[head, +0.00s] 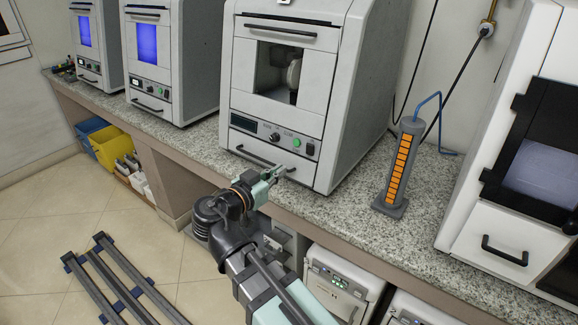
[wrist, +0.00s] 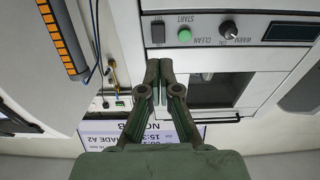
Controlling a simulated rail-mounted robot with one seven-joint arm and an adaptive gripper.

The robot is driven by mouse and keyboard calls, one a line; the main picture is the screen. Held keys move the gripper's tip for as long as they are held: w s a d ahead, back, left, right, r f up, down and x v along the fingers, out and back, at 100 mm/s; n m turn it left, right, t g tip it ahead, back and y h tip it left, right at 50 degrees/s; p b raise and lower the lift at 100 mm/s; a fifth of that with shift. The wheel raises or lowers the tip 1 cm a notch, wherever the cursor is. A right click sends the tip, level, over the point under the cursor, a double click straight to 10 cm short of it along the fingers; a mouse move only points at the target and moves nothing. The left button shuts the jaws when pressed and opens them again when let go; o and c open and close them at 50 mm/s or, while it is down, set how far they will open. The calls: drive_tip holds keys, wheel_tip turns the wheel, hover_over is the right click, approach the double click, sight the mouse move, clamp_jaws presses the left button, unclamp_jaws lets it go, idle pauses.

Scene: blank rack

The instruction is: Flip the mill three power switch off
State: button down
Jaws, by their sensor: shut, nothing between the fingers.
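The large grey mill (head: 284,80) is the third machine from the left on the counter. Its lower front panel has a display, a knob, a green button and a dark rocker switch (head: 310,150) at the right end. The wrist view shows this panel upside down, with the black switch (wrist: 157,33) beside the green START button. My gripper (head: 284,170) is in front of the panel, below the switch. In the wrist view my gripper (wrist: 159,64) is shut and empty, its tips pointing toward the switch with a visible gap. The switch's on or off position cannot be told.
Two similar machines with lit blue windows (head: 148,43) stand to the left. A grey cylinder with an orange strip (head: 399,160) and blue tube stands on the granite counter (head: 350,205) to the right. A white machine (head: 500,232) is further right. White units (head: 340,285) sit below the counter.

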drive_tip(key=shift+v, duration=1.15)
